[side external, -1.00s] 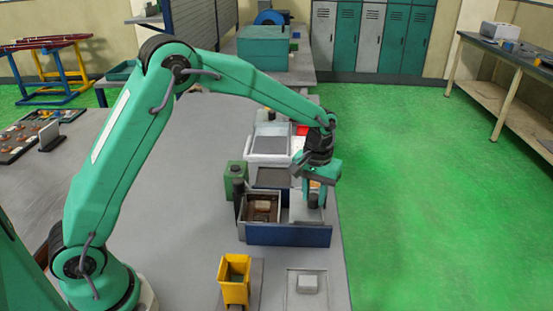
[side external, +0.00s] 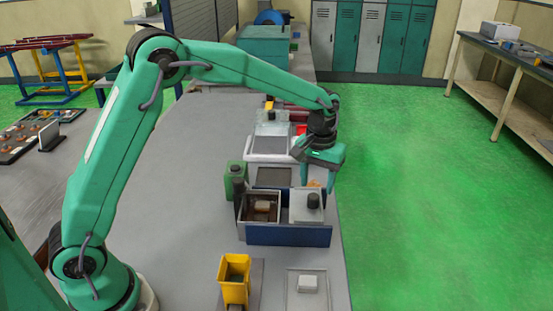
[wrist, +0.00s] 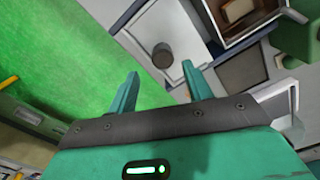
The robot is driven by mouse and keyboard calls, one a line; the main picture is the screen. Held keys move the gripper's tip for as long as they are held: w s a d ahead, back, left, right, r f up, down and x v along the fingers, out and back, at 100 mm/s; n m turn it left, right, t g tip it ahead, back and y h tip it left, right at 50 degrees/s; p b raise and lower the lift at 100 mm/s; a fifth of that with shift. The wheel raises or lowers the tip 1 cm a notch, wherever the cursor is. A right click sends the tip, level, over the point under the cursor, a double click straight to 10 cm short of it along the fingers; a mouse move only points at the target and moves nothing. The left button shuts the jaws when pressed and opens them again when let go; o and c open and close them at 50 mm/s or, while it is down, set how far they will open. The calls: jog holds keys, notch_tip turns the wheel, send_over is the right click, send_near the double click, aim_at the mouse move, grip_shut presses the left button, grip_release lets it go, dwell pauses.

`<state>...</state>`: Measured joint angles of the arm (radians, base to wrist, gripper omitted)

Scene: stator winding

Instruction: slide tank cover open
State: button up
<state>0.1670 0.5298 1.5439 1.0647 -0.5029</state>
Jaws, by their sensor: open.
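The tank (side external: 290,236), a blue-fronted box, stands on the bench. Its light grey cover (side external: 298,214) lies over the right part and carries a dark round knob (side external: 313,201). The left compartment (side external: 260,209) is uncovered and shows a brown inside with a tan block. My gripper (side external: 318,182) is open and empty, raised above and slightly behind the knob. In the wrist view, the knob (wrist: 162,55) and cover (wrist: 150,35) show beyond the gap between my open fingers (wrist: 160,72), with nothing held.
A green container (side external: 236,178) stands left of the tank. A yellow bin (side external: 234,280) and a tray with a white block (side external: 307,284) are in front. Trays (side external: 272,178) lie behind. The bench is clear on the left; green floor lies right.

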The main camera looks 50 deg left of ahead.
aim_at(316, 196)
jog(key=shift+r, duration=1.85)
jog(key=shift+s+a+r, duration=0.15)
jog(key=shift+s+r, duration=0.1)
jog(key=shift+r, duration=0.1)
jog(key=s+a+r+m+t, duration=0.1)
jog(key=s+a+r, duration=0.15)
jog(key=s, duration=0.45)
jog(key=s+a+r+m+t, duration=0.1)
jog(key=s+a+r+t, duration=0.1)
jog(key=s+r, duration=0.3)
jog(key=s+a+r+m+t, duration=0.1)
jog(key=s+a+r, duration=0.1)
jog(key=s, duration=0.6)
jog(key=s+a+f+t, duration=0.1)
jog(key=s+f, duration=0.1)
jog(key=s, duration=0.5)
jog(key=shift+s+a+m+t, duration=0.15)
jog(key=shift+a+m+t, duration=0.15)
jog(key=shift+a+m, duration=0.1)
